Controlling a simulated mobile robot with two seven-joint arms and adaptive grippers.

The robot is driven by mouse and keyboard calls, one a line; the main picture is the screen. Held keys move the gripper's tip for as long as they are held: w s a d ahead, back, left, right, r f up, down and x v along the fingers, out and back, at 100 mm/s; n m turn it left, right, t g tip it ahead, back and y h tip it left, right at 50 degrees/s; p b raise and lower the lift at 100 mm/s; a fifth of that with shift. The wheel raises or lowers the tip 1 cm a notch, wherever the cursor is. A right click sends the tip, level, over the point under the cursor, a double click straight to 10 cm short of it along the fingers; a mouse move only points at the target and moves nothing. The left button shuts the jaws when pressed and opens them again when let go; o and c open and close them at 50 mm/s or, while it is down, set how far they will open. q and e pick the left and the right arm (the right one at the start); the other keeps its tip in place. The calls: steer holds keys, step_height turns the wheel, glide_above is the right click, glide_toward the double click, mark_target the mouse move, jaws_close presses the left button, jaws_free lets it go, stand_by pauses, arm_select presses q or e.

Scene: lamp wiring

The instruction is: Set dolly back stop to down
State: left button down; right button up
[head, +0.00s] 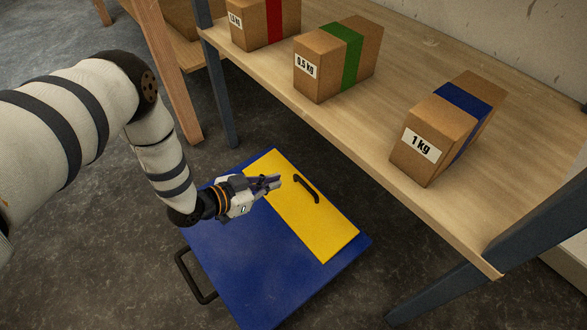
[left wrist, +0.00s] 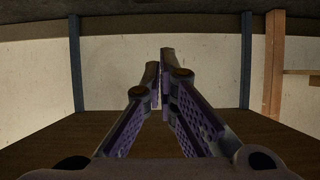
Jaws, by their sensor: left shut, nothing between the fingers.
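The blue dolly (head: 250,275) stands on the floor below the bench. A yellow panel (head: 318,228) with a black handle (head: 307,188) lies flat along its far right side; it looks like the back stop. My left gripper (head: 274,182) is shut and empty, above the panel and just left of the handle. I cannot tell whether it touches the panel. In the left wrist view the two fingers (left wrist: 163,80) are together with nothing between them. My right gripper is in neither view.
A wooden bench (head: 350,130) stands beyond the dolly, with boxes marked 1 kg (head: 430,135) and 0.5 kg (head: 325,65) and a red-striped box (head: 262,20). Blue bench legs stand close to the dolly. A black push handle (head: 192,278) sticks out at its left.

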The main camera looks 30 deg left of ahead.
arm_select(q)
steer(key=b, duration=0.5)
glide_above(302, 197)
steer(key=s, duration=0.2)
step_height(302, 197, down, 6)
steer(key=r, duration=0.1)
steer(key=f+b, duration=0.1)
steer(key=w+f, duration=0.1)
steer(key=shift+w+a+f+b, duration=0.15)
steer(key=shift+a+f+b, duration=0.05)
steer(key=shift+f+b, duration=0.2)
steer(key=shift+w+d+f+b, duration=0.1)
steer(key=shift+w+f+b, duration=0.2)
steer(key=shift+f, duration=0.2)
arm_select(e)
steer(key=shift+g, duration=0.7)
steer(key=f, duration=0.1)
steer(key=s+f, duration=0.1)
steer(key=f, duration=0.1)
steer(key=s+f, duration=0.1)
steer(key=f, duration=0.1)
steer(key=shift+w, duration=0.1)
